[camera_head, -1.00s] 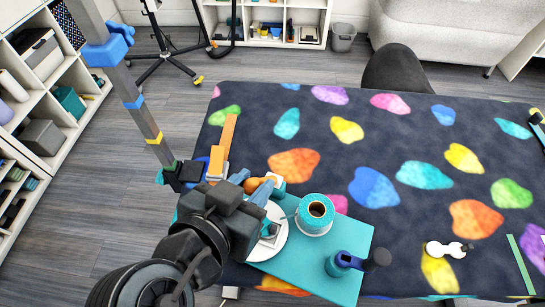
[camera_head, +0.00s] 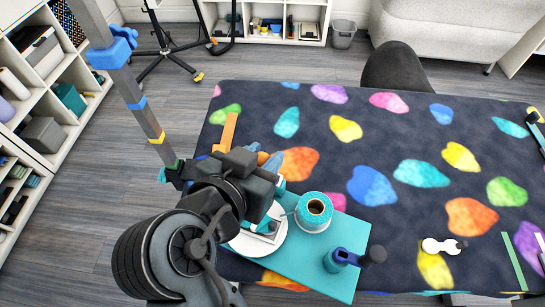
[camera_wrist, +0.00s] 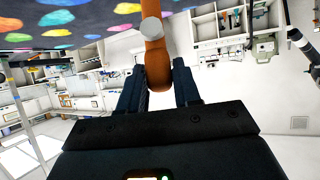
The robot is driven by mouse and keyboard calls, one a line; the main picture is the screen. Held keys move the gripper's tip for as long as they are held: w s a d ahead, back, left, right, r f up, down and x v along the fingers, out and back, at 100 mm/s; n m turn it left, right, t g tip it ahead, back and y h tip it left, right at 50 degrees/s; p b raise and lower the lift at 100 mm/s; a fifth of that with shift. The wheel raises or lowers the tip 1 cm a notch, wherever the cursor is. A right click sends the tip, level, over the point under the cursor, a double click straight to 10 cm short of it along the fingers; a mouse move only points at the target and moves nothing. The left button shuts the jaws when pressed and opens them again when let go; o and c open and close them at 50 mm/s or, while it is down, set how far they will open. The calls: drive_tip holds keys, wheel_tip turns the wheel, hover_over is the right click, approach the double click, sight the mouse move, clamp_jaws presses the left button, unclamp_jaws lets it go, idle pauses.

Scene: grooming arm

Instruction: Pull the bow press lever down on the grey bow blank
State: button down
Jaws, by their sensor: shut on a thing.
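The orange lever (camera_wrist: 154,70) with a round grey end rises between my gripper's dark fingers in the wrist view. My gripper (camera_wrist: 158,90) is shut on it. In the head view, a little of the orange lever (camera_head: 262,158) shows beside my gripper's blue-grey fingers (camera_head: 272,165); my dark wrist hides the rest. Below it, a round white plate (camera_head: 245,247) carries a small white, teal and grey assembly (camera_head: 268,228). The grey bow blank cannot be told apart clearly there, as my arm partly covers it.
A turquoise spool (camera_head: 314,211) stands close right of the plate on a turquoise board (camera_head: 300,262). A dark-blue-handled tool (camera_head: 345,260) is at the board's front right. A separate orange bar (camera_head: 228,132) stands behind left. The spotted table (camera_head: 400,220) is mostly clear to the right.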

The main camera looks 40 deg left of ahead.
drive_tip(key=shift+w+a+r, duration=0.15)
drive_tip(key=shift+w, duration=0.5)
drive_tip(key=shift+w+a+r, duration=0.1)
drive_tip(key=shift+w+r, duration=0.05)
drive_tip(key=shift+w, duration=0.5)
drive_tip(key=shift+w+a+r, duration=0.15)
drive_tip(key=shift+w, duration=0.5)
drive_tip(key=c, duration=0.7)
unclamp_jaws()
drive_tip(key=shift+s, duration=0.1)
drive_tip(key=p+v, duration=0.4)
drive_tip(key=v, duration=0.3)
